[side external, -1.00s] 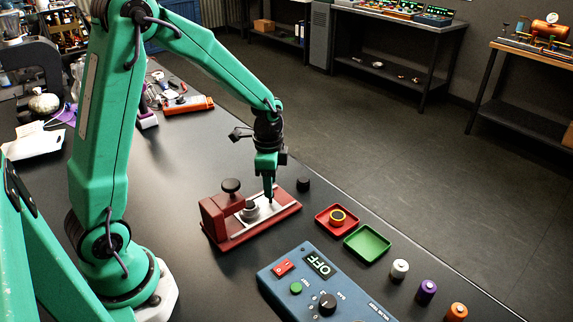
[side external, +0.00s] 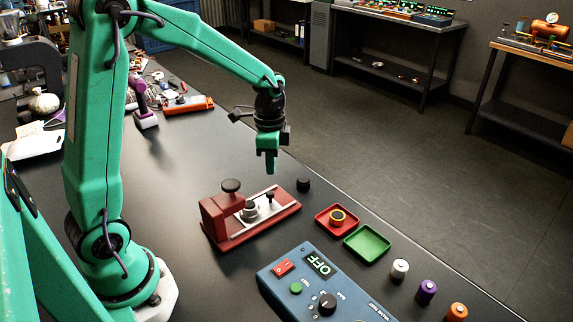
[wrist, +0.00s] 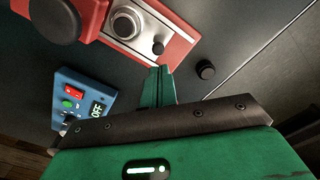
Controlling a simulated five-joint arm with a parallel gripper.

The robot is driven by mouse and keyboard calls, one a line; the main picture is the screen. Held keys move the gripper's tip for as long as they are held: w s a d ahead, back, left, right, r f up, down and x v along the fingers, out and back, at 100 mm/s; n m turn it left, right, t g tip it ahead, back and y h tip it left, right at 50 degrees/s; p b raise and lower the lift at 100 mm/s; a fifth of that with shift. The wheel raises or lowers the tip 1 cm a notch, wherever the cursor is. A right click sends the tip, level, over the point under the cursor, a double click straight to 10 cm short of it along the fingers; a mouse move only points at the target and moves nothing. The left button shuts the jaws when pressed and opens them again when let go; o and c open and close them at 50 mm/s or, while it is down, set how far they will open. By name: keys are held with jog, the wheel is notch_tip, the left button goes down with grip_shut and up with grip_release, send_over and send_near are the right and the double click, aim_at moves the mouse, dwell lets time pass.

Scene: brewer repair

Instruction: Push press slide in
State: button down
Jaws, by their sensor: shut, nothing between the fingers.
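The red press (side external: 222,228) stands on the dark bench with a black round knob (side external: 231,186) on top. Its pale metal slide (side external: 262,211) lies on the red base and carries a metal cylinder (side external: 250,210) and a small black knob (side external: 270,196). In the wrist view the slide (wrist: 140,38) and its small knob (wrist: 158,48) are just beyond my fingertips. The cylinder sits beside the press's upright. My gripper (side external: 271,168) is shut and empty, pointing down above the slide's outer end and apart from it. Its green fingers show in the wrist view (wrist: 160,72).
A loose black cap (side external: 303,184) stands behind the press's right end. A red tray (side external: 324,225) with a yellow-rimmed part, an empty green tray (side external: 367,245) and a blue control box reading OFF (side external: 312,290) are to the right. Several coloured cylinders (side external: 426,291) stand near the bench edge.

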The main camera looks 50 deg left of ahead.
jog(key=w+d+r+n+g, duration=0.1)
jog(key=w+r+n+g, duration=0.1)
jog(key=w+n, duration=0.5)
jog(key=shift+w+d+r+g, duration=0.25)
jog(key=shift+w+r+g, duration=0.1)
jog(key=shift+w, duration=0.6)
jog(key=shift+f, duration=0.15)
jog(key=x, duration=0.9)
jog(key=shift+s+a+f, duration=0.25)
jog(key=shift+s+f, duration=0.1)
jog(key=shift+s, duration=0.1)
jog(key=shift+s+a+f, duration=0.1)
jog(key=shift+s+a, duration=0.05)
jog(key=shift+s, duration=0.65)
jog(key=shift+s+a, duration=0.1)
jog(key=shift+s, duration=0.75)
jog(key=shift+s, duration=0.15)
